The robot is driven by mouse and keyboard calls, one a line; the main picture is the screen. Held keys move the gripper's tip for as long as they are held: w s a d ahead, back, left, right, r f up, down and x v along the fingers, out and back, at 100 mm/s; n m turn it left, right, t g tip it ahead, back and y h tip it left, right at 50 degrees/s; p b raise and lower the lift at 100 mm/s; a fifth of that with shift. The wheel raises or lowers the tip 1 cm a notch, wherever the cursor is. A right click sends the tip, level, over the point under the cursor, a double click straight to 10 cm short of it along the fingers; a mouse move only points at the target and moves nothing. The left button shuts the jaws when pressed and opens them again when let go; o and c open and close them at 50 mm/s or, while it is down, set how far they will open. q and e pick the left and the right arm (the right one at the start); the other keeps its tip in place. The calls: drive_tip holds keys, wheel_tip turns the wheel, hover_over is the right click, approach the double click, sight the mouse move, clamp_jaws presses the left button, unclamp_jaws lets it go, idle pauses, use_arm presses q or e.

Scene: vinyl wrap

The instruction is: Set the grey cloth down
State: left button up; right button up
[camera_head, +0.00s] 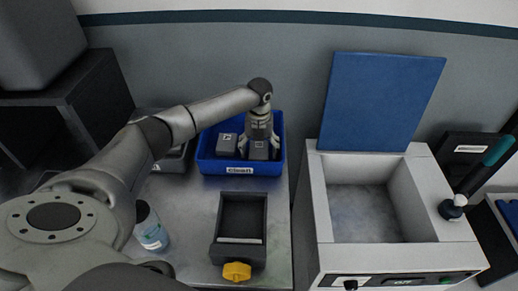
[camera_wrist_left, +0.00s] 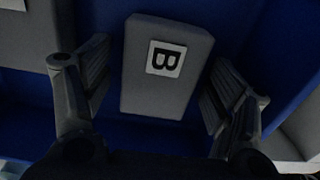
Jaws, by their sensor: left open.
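A grey block-like cloth with a "B" label (camera_wrist_left: 158,88) lies in the blue bin (camera_head: 222,174), which is marked "clean". In the head view the cloth (camera_head: 257,153) is partly covered by my left gripper (camera_head: 259,140). My left gripper is open, and the left wrist view shows its fingers (camera_wrist_left: 160,78) on either side of the cloth, with dark gaps between. Another grey piece with an "A" label (camera_head: 227,142) is beside it in the bin. My right gripper is not in view.
A white basin unit (camera_head: 316,205) with a raised blue lid (camera_head: 378,105) is to the right. A teal-handled tool (camera_head: 497,151) is beside it.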

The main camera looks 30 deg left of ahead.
sight(259, 149)
use_arm(q)
drive_tip(key=shift+r, duration=0.1)
wheel_tip(259, 149, up, 12)
drive_tip(key=shift+b, duration=0.4)
drive_tip(key=shift+r, duration=0.1)
